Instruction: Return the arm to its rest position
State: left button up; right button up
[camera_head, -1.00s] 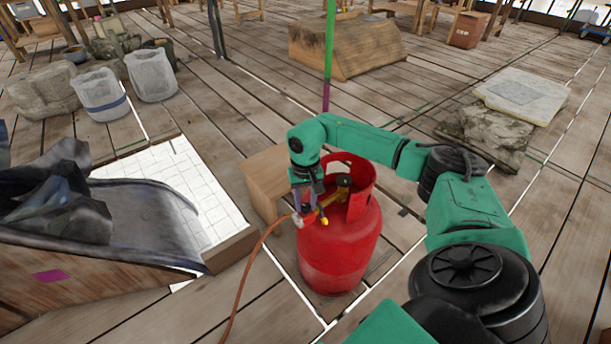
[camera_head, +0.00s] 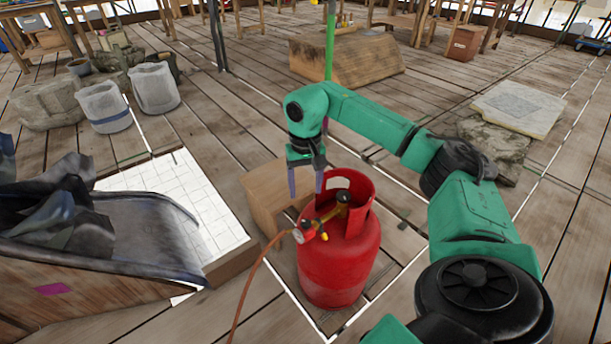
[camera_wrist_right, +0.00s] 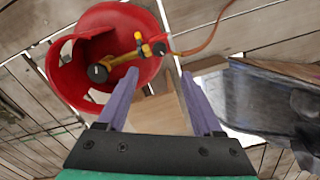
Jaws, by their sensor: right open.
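My right gripper (camera_head: 306,190) is open, with nothing between its two purple fingers. It hangs just above and to the left of the top of a red gas cylinder (camera_head: 340,262), apart from it. The brass valve with its regulator (camera_head: 330,212) sits inside the cylinder's collar. In the right wrist view, the fingers (camera_wrist_right: 158,100) are spread apart, and the red cylinder (camera_wrist_right: 75,75) and the brass valve (camera_wrist_right: 125,68) lie beyond them to the upper left. My left gripper is not in view.
An orange hose (camera_head: 250,292) runs from the regulator to the floor. A wooden box (camera_head: 265,195) stands behind the cylinder. At left is a bench with a dark metal trough (camera_head: 110,245). White buckets (camera_head: 104,108) and a stone slab (camera_head: 520,102) stand farther off. Open plank floor lies between.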

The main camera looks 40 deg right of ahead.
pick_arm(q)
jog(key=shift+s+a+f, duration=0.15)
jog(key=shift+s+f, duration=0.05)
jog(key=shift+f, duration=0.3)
pick_arm(e)
notch_tip(320, 180, up, 2)
jog(key=shift+r, duration=0.1)
